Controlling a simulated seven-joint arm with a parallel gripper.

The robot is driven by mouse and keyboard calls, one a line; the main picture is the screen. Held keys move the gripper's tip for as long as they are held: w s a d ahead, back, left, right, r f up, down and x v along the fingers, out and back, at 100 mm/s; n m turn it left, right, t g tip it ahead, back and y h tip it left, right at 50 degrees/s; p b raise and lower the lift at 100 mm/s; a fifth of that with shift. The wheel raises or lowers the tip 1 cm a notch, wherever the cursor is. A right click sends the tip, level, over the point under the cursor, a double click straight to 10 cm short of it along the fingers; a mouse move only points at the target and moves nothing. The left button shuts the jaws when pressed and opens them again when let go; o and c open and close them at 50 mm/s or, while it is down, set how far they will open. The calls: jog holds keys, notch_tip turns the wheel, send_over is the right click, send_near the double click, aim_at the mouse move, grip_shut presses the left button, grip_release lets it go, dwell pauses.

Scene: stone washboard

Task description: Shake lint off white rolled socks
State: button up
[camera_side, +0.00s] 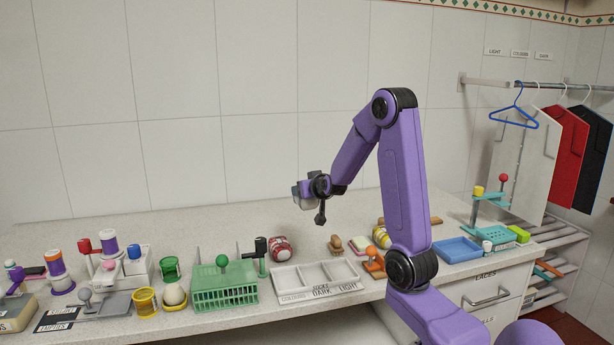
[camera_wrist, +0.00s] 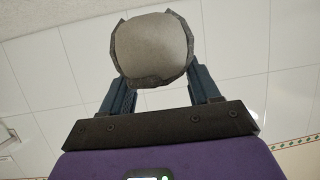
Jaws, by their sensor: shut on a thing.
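My gripper (camera_side: 306,190) is raised well above the counter, in front of the tiled wall. It is shut on a pale grey-white rounded bundle, which looks like the white rolled socks (camera_side: 300,202). In the wrist view the socks (camera_wrist: 152,48) show as a round pale face with a dark, rough rim between the two fingers of my gripper (camera_wrist: 158,82). The fingers partly hide the sides of the bundle. No separate lint can be made out. A pale three-part sock tray (camera_side: 312,268), labelled colours, dark and light, lies below on the counter; its compartments look empty.
A red patterned roll (camera_side: 280,249) lies behind the tray, beside a green basket (camera_side: 225,290). A blue tray (camera_side: 457,251) stands further right. The air around my gripper is clear.

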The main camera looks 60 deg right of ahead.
notch_tip(320, 180, up, 11)
jog(key=shift+f, duration=5.55)
